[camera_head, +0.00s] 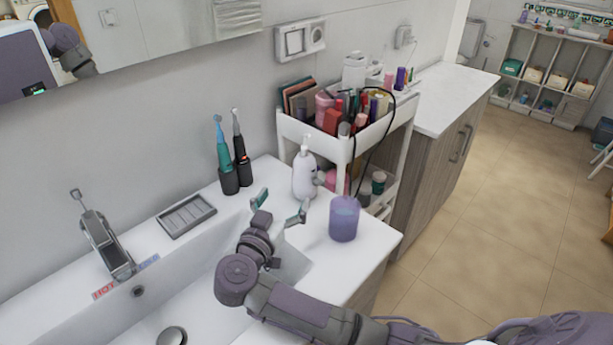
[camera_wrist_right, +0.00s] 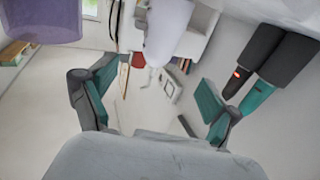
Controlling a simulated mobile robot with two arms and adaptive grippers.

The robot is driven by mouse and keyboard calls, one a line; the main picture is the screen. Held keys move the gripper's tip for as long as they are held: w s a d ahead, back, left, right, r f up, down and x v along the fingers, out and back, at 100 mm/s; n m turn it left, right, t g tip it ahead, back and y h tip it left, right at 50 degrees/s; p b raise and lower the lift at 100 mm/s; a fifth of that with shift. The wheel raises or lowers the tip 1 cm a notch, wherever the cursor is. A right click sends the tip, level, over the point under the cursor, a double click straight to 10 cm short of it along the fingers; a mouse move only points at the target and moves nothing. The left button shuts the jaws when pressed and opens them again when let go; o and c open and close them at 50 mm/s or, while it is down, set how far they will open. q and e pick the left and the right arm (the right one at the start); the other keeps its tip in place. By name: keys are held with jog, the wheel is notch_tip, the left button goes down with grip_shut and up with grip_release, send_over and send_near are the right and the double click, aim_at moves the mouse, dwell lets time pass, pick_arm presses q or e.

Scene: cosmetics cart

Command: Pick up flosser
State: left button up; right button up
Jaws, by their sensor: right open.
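Two slim upright devices stand in dark holders on the back of the sink counter: a teal one (camera_head: 222,145) and a black one (camera_head: 241,150). Either might be the flosser; I cannot tell which. Their dark and teal lower parts show at the right of the right wrist view (camera_wrist_right: 262,88). My right gripper (camera_head: 280,207) is open and empty above the counter, to the right of the devices and just in front of the white pump bottle (camera_head: 304,176). It also shows open in the right wrist view (camera_wrist_right: 150,103), touching none of these. My left gripper is not in view.
A translucent purple cup (camera_head: 344,218) stands on the counter right of my right gripper. A grey soap tray (camera_head: 186,215) and the faucet (camera_head: 108,245) are at left. A white cart (camera_head: 343,145) full of cosmetics stands behind the counter's end, with a black cable hanging down.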

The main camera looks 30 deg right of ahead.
aim_at(301, 172)
jog(key=shift+w+d+r, duration=0.1)
jog(key=shift+d, duration=0.35)
jog(key=x, duration=0.6)
jog(key=shift+d+p, duration=0.15)
jog(key=shift+p, duration=0.2)
jog(key=shift+w+d, duration=0.35)
jog(key=shift+w, duration=0.25)
jog(key=x, duration=0.3)
jog(key=shift+w+d+r+p, duration=0.15)
jog(key=shift+w+d+p, duration=0.05)
jog(key=shift+w+p, duration=0.2)
jog(key=shift+w+d, duration=0.25)
jog(key=shift+d, duration=0.1)
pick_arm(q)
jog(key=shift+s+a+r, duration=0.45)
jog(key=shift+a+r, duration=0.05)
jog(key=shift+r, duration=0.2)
